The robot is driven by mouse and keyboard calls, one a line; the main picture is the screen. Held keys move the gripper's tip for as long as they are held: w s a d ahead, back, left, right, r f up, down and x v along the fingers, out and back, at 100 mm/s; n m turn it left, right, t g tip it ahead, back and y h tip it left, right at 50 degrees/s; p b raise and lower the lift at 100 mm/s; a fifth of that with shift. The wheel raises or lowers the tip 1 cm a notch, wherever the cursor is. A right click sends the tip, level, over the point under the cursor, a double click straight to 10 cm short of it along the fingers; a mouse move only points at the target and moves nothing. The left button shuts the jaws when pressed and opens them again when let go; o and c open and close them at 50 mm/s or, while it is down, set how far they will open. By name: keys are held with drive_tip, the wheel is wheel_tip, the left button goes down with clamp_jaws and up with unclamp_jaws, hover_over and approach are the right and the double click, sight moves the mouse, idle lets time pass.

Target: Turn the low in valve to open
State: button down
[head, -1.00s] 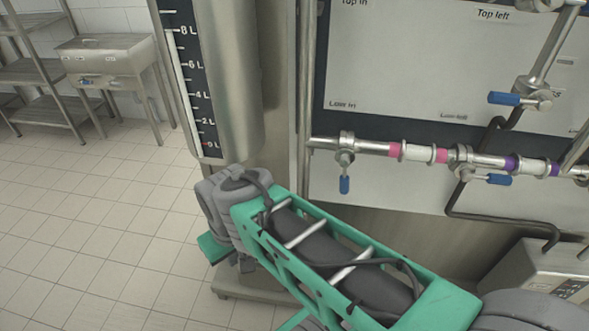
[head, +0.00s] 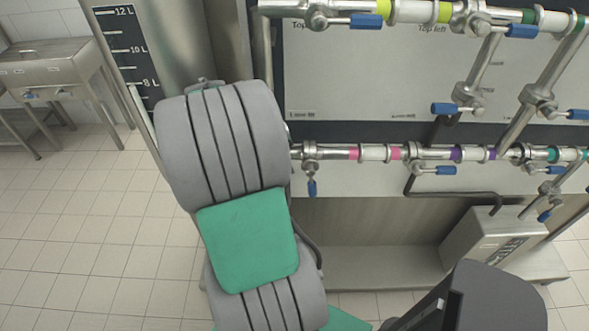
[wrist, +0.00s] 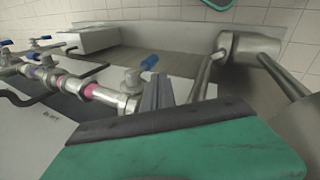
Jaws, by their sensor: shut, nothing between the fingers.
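The low in valve (head: 311,168) sits at the left end of the lower pipe, just below the "Low in" label. Its blue handle (head: 312,188) hangs straight down, across the pipe's line. In the wrist view the valve body (wrist: 131,79) and its blue handle (wrist: 149,63) show just beyond my fingers. My gripper (wrist: 160,84) is shut and empty, its fingers close to the handle in that picture. I cannot tell whether they touch it. In the head view my arm hides the gripper.
The lower pipe (head: 375,153) with coloured bands runs right to more blue-handled valves (head: 446,171). An upper pipe (head: 412,11) runs above the white panel (head: 365,75). A steel tank (head: 185,40) with a litre scale stands left. A steel box (head: 494,235) sits low right. Tiled floor lies open left.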

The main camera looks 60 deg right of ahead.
sight(311, 182)
drive_tip(key=x, duration=0.9)
drive_tip(key=shift+f, duration=0.4)
drive_tip(key=shift+d, duration=0.15)
drive_tip(key=shift+s+p, duration=0.1)
drive_tip(key=shift+p, duration=0.2)
